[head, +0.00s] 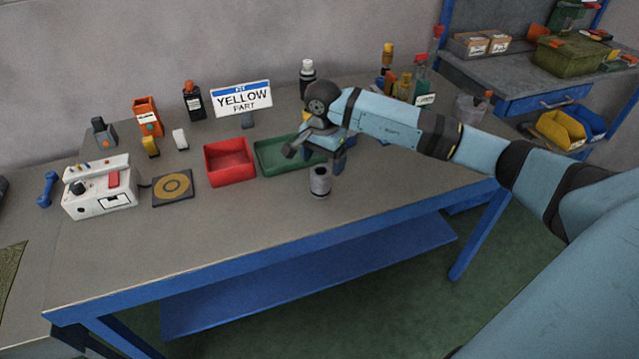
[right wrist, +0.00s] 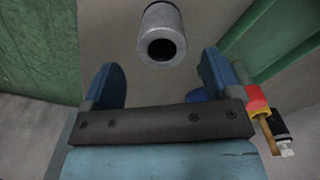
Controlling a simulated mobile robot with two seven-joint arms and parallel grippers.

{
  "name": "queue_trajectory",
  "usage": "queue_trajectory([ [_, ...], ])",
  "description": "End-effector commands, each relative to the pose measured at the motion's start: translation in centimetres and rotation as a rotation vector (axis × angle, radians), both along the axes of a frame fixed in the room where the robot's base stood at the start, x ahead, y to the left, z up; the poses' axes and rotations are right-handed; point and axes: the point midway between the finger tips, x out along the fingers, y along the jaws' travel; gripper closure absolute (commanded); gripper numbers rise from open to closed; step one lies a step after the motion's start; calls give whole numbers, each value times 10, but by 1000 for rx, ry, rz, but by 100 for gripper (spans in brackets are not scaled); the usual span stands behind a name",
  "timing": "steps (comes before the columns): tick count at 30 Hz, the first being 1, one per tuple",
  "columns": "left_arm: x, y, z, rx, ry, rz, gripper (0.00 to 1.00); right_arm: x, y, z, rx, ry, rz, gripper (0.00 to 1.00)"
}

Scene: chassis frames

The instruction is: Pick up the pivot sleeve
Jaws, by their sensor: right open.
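The pivot sleeve appears to be the grey, hollow cylinder (head: 320,184) standing upright on the workbench, near the middle. In the right wrist view the sleeve (right wrist: 163,22) is at the top centre, with its dark bore showing. My right gripper (head: 338,168) is just behind and above it in the head view. In the right wrist view its two blue fingers (right wrist: 160,78) are spread apart with nothing between them. The sleeve lies beyond the finger gap, roughly centred on it and apart from both fingers. My left gripper is not in view.
The workbench (head: 240,245) is clear in front of the sleeve. A red tray (head: 230,162) and a green tray (head: 272,156) are close behind-left, the green one partly hidden by my gripper. A white control box (head: 100,188) is left.

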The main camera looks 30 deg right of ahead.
Motion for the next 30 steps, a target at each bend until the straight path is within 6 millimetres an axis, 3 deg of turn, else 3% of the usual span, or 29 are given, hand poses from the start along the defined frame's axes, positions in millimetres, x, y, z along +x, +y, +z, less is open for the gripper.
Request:
queue_trajectory([
  [3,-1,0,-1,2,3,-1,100,0,1,-14,3,1,-1,16],
  [11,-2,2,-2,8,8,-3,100,0,2,-31,4,1,-1,16],
  [18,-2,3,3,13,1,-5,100,1,4,-66,4,3,-1,16],
  [26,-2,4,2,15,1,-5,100,1,3,-72,2,-2,-1,16],
  [30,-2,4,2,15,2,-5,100,1,3,-72,3,-1,-1,46],
])
